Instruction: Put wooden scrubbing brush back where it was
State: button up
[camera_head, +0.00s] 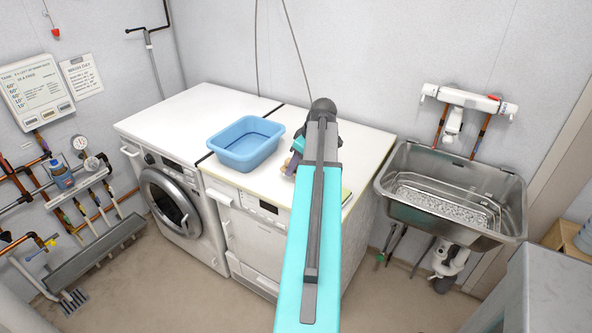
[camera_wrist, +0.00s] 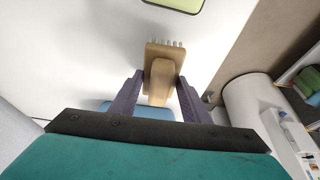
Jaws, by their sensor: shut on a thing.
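The wooden scrubbing brush (camera_wrist: 161,68) is a tan block with a narrower handle and pale bristles along its far end in the wrist view. My gripper (camera_wrist: 160,82) is shut on it, with one dark purple finger on each side of the handle. My arm hides most of the gripper there. Whether the brush touches the worktop cannot be told.
A blue basin (camera_head: 247,143) stands on the worktop, left of my gripper. A metal sink (camera_head: 450,190) hangs on the right.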

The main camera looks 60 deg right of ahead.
jog(key=shift+f+p, duration=0.4)
jog(key=shift+f, duration=0.95)
jog(key=shift+f, duration=0.1)
jog(key=o, duration=1)
jog(key=shift+r, duration=0.25)
jog(key=b+v, duration=0.2)
jog(key=v, duration=0.9)
jog(key=shift+s+r, duration=0.25)
jog(key=shift+r, duration=0.1)
